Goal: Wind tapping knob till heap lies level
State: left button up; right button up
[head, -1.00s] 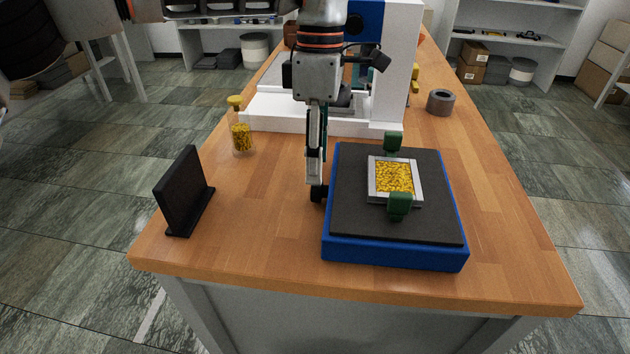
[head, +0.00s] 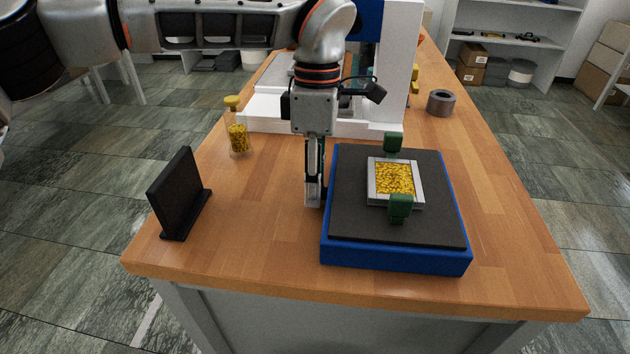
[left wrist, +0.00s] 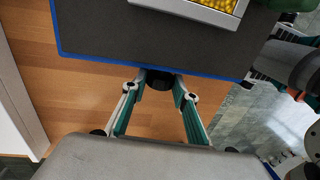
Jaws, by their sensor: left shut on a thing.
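The tapping table is a blue box (head: 395,256) with a dark grey top. On it a square metal tray (head: 416,190) holds a heap of yellow granules (head: 393,179); whether its surface is fully level is too small to tell. My left gripper (head: 315,198) points down at the box's left side, shut on the black knob there. The knob (left wrist: 160,81) shows between the fingertips in the left wrist view; in the head view the fingers mostly hide it. Part of my right arm (left wrist: 295,75) shows at the right of the left wrist view; its finger opening is unclear.
Green clamps (head: 400,207) stand at the tray's near and far sides. A black upright plate (head: 176,196) and a yellow-capped bottle of granules (head: 238,138) stand on the left. A white press (head: 398,70) is behind, and a grey ring (head: 441,102) lies at the back right.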

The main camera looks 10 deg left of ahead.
pick_arm(q)
jog(key=shift+s+r+p, duration=0.1)
jog(key=shift+r+p, duration=0.1)
jog(key=shift+p, duration=0.15)
jog(key=shift+s+r+t+p, duration=0.15)
jog(key=shift+r+t+p, duration=0.15)
jog(key=shift+t+p, duration=0.45)
jog(key=shift+r+p, duration=0.1)
jog(key=shift+p, duration=0.65)
jog(key=shift+s+t+p, duration=0.15)
jog(key=shift+t+p, duration=0.4)
jog(key=shift+p, duration=0.1)
jog(key=shift+t+p, duration=0.4)
jog(key=shift+p, duration=0.05)
jog(key=shift+s+f+t+p, duration=0.15)
jog(key=shift+f+t+p, duration=0.15)
jog(key=shift+t+p, duration=0.4)
jog(key=shift+s+f+t+p, duration=0.1)
jog(key=shift+f+t+p, duration=0.35)
jog(key=shift+t, duration=0.55)
pick_arm(e)
jog(key=shift+s+d+r+h, duration=0.2)
jog(key=shift+d+r, duration=0.1)
jog(key=shift+r, duration=0.35)
jog(key=shift+s+d+r+h, duration=0.1)
jog(key=shift+s+d+r, duration=0.15)
jog(key=shift+r, duration=0.35)
